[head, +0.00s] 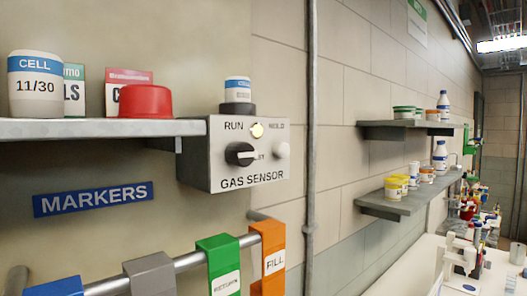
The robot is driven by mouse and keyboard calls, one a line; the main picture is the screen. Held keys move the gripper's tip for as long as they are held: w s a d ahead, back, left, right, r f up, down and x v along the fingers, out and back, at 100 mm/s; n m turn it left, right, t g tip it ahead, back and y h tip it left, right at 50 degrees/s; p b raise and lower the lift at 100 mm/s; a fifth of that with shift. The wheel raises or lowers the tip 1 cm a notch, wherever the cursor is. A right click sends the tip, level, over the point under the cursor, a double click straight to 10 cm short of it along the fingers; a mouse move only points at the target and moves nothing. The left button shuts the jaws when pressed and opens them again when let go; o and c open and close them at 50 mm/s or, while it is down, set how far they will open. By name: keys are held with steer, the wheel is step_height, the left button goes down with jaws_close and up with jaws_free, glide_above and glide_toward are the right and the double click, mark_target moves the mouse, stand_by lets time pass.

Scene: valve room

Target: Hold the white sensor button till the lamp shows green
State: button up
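The gas sensor box (222,178) is a grey metal box on the wall, at the right end of the upper left shelf. The white sensor button (282,150) is on its front at the right, below the HOLD label. The lamp (257,130) sits between the RUN and HOLD labels and glows pale yellow, not green. A black knob (239,154) is left of the button, with a light mark pointing right. Nothing touches the button. My gripper is not seen in this view.
The left shelf (100,129) holds a CELL jar (36,84) and a red cap (145,101). A small jar (237,91) stands atop the box. A rail (190,260) with coloured tags runs below. A vertical pipe (311,130) stands right of the box. Space before the box looks clear.

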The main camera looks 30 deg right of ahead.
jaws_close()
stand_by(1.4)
